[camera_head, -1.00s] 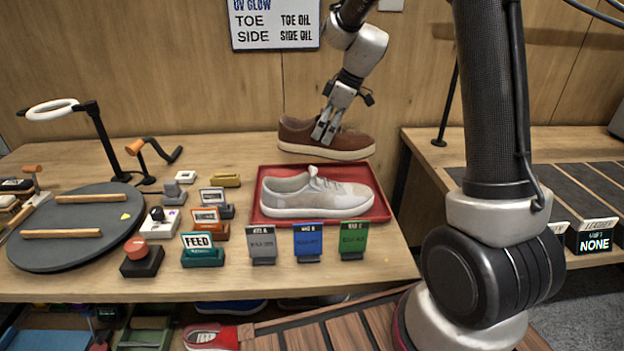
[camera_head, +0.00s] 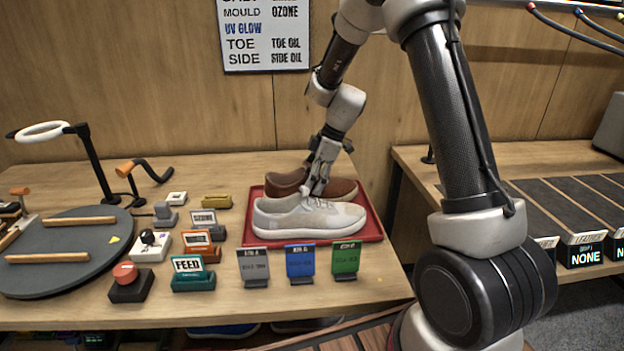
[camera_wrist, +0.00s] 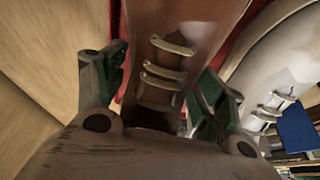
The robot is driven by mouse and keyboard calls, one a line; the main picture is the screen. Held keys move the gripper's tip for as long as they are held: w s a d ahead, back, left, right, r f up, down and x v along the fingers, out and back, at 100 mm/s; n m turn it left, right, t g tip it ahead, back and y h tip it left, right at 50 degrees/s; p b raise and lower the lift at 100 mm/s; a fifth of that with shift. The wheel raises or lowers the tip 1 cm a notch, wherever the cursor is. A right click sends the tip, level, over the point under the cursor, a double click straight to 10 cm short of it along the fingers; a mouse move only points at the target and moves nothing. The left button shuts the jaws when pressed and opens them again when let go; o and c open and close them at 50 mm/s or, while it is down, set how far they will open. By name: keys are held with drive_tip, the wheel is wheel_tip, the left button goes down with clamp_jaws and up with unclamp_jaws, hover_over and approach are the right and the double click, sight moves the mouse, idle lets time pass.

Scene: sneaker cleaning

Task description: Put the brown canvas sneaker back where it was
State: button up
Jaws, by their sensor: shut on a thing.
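The brown canvas sneaker (camera_head: 342,188) is at the back of the red tray (camera_head: 375,226), behind the white-grey sneaker (camera_head: 308,218), which hides its lower part. I cannot tell whether its sole touches the tray. My gripper (camera_head: 316,186) is shut on the brown sneaker around its middle, from above. In the wrist view the brown upper with its pale laces (camera_wrist: 170,62) lies between my two dark fingers (camera_wrist: 160,95). The white-grey sneaker also shows at the right of the wrist view (camera_wrist: 275,65), beside the brown one.
Grey, blue and green label cards (camera_head: 300,262) stand before the tray. A FEED block (camera_head: 193,274), a red button (camera_head: 128,282) and a round grey turntable (camera_head: 65,275) are to the left. A wooden wall (camera_head: 170,80) is behind. A second table with dark strips (camera_head: 570,205) is at right.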

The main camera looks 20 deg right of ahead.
drive_tip(key=o, duration=1.4)
drive_tip(key=v, duration=1.2)
drive_tip(key=s+d+r+m+h, duration=0.15)
drive_tip(key=s+r+m, duration=0.25)
drive_tip(key=s+r, duration=0.4)
drive_tip(key=s+d+m+t+h, duration=0.1)
drive_tip(key=s+m, duration=0.3)
drive_tip(key=s, duration=0.4)
drive_tip(key=s+d+r+m+t+h, duration=0.1)
drive_tip(key=s+d+m, duration=0.2)
drive_tip(key=s, duration=0.4)
drive_tip(key=s+d+m+t+h, duration=0.1)
drive_tip(key=s+m, duration=0.3)
drive_tip(key=s, duration=0.4)
drive_tip(key=shift+s+d+r+m+t, duration=0.1)
drive_tip(key=shift+s+d+m+t, duration=0.1)
drive_tip(key=shift+d, duration=0.25)
drive_tip(key=shift+s+d+r+m+t, duration=0.1)
drive_tip(key=shift+s+d+m, duration=0.1)
drive_tip(key=shift+d, duration=0.25)
